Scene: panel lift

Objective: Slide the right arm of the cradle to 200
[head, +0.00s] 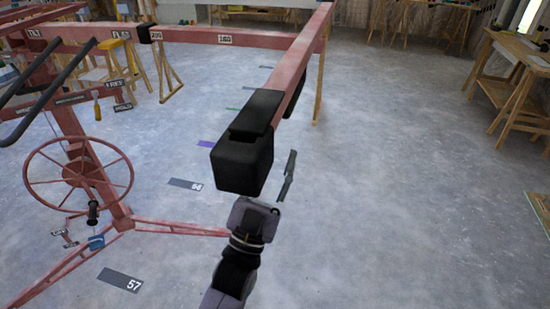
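The red cradle of the panel lift fills the upper left. Its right arm (298,75) runs toward me from the right end of the crossbar (190,34) to a large black end block (243,160). On the crossbar, the 200 mark (157,36) is right beside a black collar (143,33), and the 160 mark (225,39) is farther right. My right gripper is out of view.
The lift's handwheel (78,173) and red legs (170,227) stand at the left. Floor markers 66 (185,184) and 57 (120,280) lie nearby. Wooden workbenches (522,75) stand at the right and back. The floor right of the cradle arm is clear.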

